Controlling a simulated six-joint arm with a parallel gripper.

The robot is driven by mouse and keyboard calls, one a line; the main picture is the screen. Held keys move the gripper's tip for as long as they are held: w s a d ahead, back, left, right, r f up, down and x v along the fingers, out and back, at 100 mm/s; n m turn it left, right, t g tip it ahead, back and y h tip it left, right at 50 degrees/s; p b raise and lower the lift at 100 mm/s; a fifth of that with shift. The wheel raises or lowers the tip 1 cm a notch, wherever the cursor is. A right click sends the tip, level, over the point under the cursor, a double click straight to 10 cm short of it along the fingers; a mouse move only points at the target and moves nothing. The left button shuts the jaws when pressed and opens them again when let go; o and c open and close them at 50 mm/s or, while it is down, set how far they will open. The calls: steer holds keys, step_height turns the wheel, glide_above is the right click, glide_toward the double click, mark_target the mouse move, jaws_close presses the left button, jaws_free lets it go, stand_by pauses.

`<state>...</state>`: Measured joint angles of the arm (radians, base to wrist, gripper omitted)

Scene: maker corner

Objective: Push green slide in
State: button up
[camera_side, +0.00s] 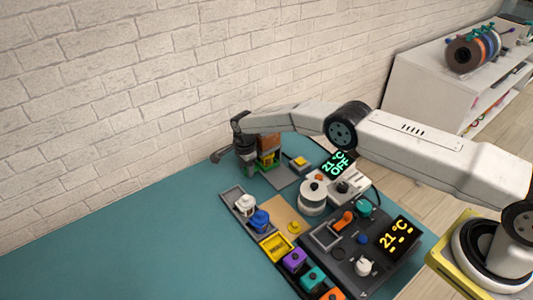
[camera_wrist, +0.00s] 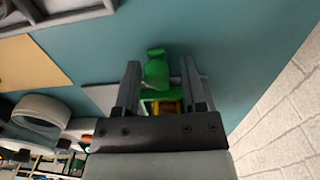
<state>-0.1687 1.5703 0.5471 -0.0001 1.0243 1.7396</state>
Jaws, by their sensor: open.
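The green slide (camera_wrist: 156,68) shows in the wrist view as a rounded green knob with a green part behind it. It stands between the two fingers of my gripper (camera_wrist: 160,75), which are apart. I cannot tell whether either finger touches it. In the side view, green and yellow parts (camera_side: 267,160) show below an orange-brown block, just right of my gripper (camera_side: 233,158). My gripper hides part of this unit, and the green knob is not clear there.
A grey plate (camera_side: 281,178) with a yellow button (camera_side: 300,162) lies beside the unit. Trays of coloured knobs (camera_side: 275,246), a white round device (camera_side: 312,196) and a dark control panel (camera_side: 363,262) stand nearer. The teal mat (camera_side: 130,250) is clear on the left. A brick wall rises behind.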

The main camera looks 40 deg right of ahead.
steer(key=shift+r, duration=3.25)
steer(key=shift+r, duration=0.15)
steer(key=shift+r+n, duration=0.5)
steer(key=shift+r, duration=0.35)
steer(key=s+d+r+n+t, duration=0.1)
steer(key=s+d+r+n, duration=0.2)
steer(key=s+r+n, duration=0.25)
steer(key=s+d+r+n+t, duration=0.1)
steer(key=s+d+r+n, duration=0.3)
steer(key=s+r, duration=0.3)
steer(key=s+d+r+n, duration=0.1)
steer(key=s+n, duration=0.2)
steer(key=s, duration=0.7)
steer(key=s+d+r+n, duration=0.1)
steer(key=s+n, duration=0.3)
steer(key=s, duration=0.7)
steer(key=shift+d+t, duration=0.3)
steer(key=shift+d, duration=0.45)
steer(key=shift+r+n, duration=0.1)
steer(key=shift+n, duration=0.15)
